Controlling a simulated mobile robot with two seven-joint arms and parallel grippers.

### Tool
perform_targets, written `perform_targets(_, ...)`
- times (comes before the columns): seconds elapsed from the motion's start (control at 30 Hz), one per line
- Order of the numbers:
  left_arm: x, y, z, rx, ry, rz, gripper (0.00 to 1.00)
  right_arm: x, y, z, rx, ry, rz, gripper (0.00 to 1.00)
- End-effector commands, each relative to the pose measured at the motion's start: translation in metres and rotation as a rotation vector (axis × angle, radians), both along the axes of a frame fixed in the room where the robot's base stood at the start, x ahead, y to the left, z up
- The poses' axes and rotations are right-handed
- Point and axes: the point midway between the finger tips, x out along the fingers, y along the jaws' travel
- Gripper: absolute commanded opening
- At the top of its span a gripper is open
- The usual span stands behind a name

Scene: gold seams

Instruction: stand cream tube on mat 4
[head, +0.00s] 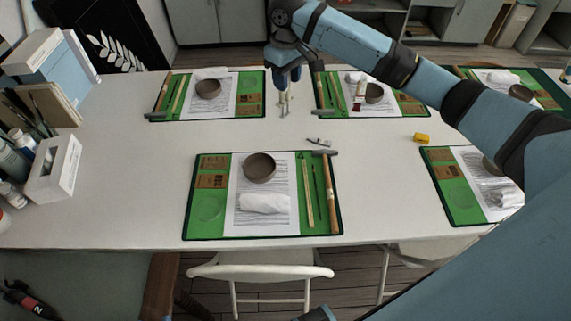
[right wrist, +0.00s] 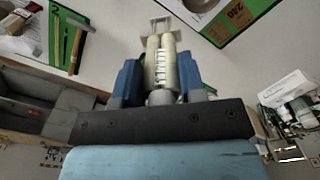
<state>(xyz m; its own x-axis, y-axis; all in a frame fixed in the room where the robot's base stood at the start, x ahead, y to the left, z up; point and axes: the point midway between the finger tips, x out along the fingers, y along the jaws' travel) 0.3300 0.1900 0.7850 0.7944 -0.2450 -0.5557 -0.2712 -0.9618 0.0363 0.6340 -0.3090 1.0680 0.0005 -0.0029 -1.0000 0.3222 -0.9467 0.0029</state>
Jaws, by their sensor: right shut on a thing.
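My right gripper (head: 284,100) hangs over the white table between the two back mats. It is shut on the cream tube (right wrist: 160,65), which stands between the blue fingers in the right wrist view with its pale end piece (right wrist: 165,24) pointing away from the wrist. In the head view the tube (head: 284,104) shows only as a small pale shape below the fingers. Green mats lie at back left (head: 250,108), back right (head: 410,107), front middle (head: 210,222) and right (head: 462,205). My left gripper is not in view.
The mats carry brown bowls (head: 259,167), white cloths (head: 264,203) and wooden tools (head: 332,190). A white tube with a red part (head: 360,92) is on the back right mat. A yellow block (head: 421,138) and a small tool (head: 319,141) lie on bare table. Boxes (head: 52,168) crowd the left edge.

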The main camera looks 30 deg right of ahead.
Motion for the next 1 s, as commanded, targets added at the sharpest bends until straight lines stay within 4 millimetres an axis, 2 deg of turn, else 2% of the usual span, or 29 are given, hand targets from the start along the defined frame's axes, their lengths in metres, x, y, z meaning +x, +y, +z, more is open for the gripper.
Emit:
perform_targets(0.07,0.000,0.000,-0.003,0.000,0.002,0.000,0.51,0.003,-0.001,-0.001,0.003,0.001,0.008,0.13)
perform_targets(0.17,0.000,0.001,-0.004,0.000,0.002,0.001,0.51,0.003,-0.001,-0.015,0.003,0.003,0.011,0.13)
perform_targets(0.6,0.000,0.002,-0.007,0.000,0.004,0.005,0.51,0.002,-0.001,-0.128,0.002,0.003,0.010,0.13)
perform_targets(0.7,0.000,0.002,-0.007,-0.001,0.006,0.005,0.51,0.002,-0.001,-0.143,0.003,0.001,0.010,0.13)
perform_targets(1.0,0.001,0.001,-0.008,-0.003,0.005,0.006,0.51,0.002,-0.001,-0.169,0.003,0.001,0.009,0.13)
